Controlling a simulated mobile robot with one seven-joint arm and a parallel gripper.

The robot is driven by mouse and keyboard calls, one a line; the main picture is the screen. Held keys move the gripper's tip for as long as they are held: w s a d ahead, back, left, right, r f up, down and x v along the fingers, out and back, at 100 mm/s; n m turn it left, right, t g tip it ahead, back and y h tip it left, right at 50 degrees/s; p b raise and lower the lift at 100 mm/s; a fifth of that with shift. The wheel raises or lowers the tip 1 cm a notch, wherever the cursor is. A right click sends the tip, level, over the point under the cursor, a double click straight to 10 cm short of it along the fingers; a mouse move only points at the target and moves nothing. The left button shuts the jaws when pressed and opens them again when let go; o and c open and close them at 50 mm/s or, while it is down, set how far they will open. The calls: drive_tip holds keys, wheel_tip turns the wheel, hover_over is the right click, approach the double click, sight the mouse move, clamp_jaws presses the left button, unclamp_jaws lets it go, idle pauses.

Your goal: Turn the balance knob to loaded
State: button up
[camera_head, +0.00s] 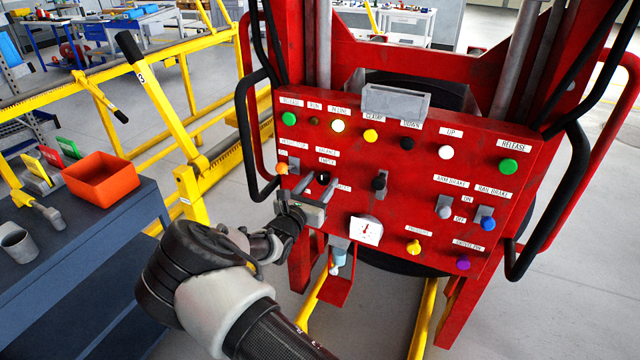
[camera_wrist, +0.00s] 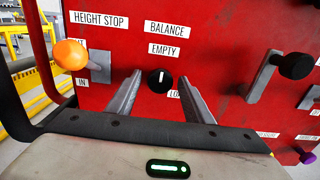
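The balance knob (camera_wrist: 160,80) is a small round black knob with a white pointer line, on the red control panel (camera_wrist: 225,40). Its pointer stands nearly straight up, toward the EMPTY label (camera_wrist: 171,49). The label below right of the knob shows only "LO"; my right finger hides the rest. My gripper (camera_wrist: 159,88) is open, with one finger to each side of the knob and a gap on both sides. In the head view my gripper (camera_head: 317,187) is in front of the panel's left part, and the dark knob (camera_head: 323,178) shows between the fingers.
An orange-tipped height stop lever (camera_wrist: 71,54) is left of my gripper. A black-tipped lever (camera_wrist: 294,66) is to the right. A black handle bar (camera_head: 246,135) edges the panel's left side. A gauge (camera_head: 366,230) is below right. A table with an orange bin (camera_head: 101,180) stands left.

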drive_tip(key=c, duration=0.8)
drive_tip(key=shift+c, duration=0.2)
